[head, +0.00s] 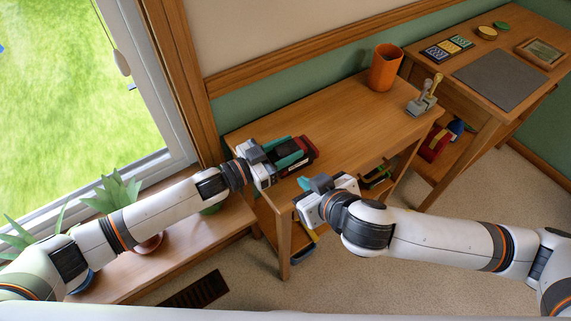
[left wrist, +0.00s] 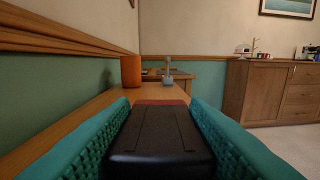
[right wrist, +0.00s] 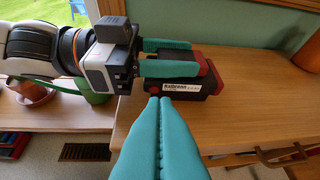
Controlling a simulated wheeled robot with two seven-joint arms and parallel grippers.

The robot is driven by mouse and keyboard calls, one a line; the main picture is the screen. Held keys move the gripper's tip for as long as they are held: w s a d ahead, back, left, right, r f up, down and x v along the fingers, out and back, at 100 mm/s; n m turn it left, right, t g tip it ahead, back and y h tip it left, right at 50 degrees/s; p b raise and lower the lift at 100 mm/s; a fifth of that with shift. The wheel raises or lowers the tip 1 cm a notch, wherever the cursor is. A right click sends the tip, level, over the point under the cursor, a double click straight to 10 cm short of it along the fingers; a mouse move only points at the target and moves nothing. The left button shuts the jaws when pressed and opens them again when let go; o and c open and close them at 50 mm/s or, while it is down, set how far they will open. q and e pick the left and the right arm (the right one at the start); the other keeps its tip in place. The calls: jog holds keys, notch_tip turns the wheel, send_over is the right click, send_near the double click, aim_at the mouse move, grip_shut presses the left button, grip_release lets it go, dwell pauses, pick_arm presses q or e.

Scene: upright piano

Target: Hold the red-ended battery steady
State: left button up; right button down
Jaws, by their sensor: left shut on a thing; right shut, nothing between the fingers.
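The red-ended battery (head: 311,146) is a black block with a red end and a white label, at the left end of the wooden bench top. My left gripper (head: 293,152) is shut on it, with teal fingers along both sides. In the left wrist view the battery (left wrist: 160,138) fills the space between the fingers, its red end pointing away. In the right wrist view the battery (right wrist: 182,88) lies low over or on the wood; I cannot tell whether it touches. My right gripper (right wrist: 160,101) is shut and empty, its tips close to the battery's near side.
An orange cup (head: 385,68) and a grey stand with upright handles (head: 424,98) are at the bench's far end. A second table (head: 470,121) with a dark mat (head: 500,80) stands beyond. Plants line the window sill at left. The bench middle is clear.

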aim_at(284, 173)
jog(key=s+d+f+m+t+h, duration=0.1)
jog(key=s+f+m+t+h, duration=0.2)
jog(key=h, duration=0.5)
jog(key=shift+s+d+f+m+t, duration=0.15)
jog(key=shift+s+f+m+t, duration=0.15)
jog(key=shift+s+f+t, duration=0.85)
jog(key=shift+w+f+g, duration=0.2)
jog(key=shift+g, duration=0.05)
jog(key=shift+w+a, duration=0.8)
jog(key=shift+w, duration=0.45)
jog(key=shift+w+a, duration=0.85)
jog(key=shift+w, duration=0.35)
jog(key=shift+w+a, duration=0.8)
jog(key=shift+w, duration=0.45)
jog(key=shift+w, duration=0.1)
jog(key=shift+w+a, duration=0.2)
jog(key=shift+w, duration=0.05)
